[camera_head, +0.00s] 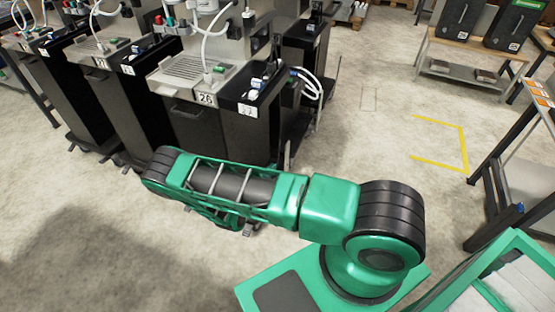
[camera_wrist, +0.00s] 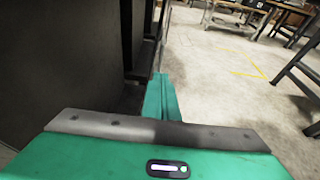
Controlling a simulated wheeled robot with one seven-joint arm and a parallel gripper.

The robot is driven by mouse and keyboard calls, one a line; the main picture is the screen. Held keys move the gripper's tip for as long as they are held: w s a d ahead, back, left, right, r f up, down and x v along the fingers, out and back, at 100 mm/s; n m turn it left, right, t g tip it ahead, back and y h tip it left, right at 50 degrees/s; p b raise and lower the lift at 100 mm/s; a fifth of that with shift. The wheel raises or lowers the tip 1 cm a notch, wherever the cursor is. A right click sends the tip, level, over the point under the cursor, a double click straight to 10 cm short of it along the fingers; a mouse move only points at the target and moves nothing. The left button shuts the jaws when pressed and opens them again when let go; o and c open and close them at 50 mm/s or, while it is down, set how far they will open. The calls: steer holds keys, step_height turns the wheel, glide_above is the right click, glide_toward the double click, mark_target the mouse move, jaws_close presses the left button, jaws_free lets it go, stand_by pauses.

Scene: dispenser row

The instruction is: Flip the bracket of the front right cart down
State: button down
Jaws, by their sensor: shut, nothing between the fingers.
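The front right cart (camera_head: 248,130) is a black cabinet labelled 27 at the end of the dispenser row in the head view. Its dark side wall (camera_wrist: 65,65) fills the left of the wrist view. My gripper (camera_wrist: 161,98) shows green fingers, shut and empty, low beside the dark wall. I cannot tell if they touch anything. In the head view my arm hides most of the gripper.
A cart labelled 26 (camera_head: 195,125) stands to the left, with more dispensers beyond. Open concrete floor (camera_head: 375,125) with yellow markings lies to the right. A wooden table (camera_head: 470,55) with black cases stands behind it, and a dark-legged table (camera_head: 500,190) stands at the right edge.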

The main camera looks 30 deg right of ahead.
steer(key=x, duration=1.3)
steer(key=shift+w+d+r, duration=0.25)
steer(key=shift+r, duration=0.1)
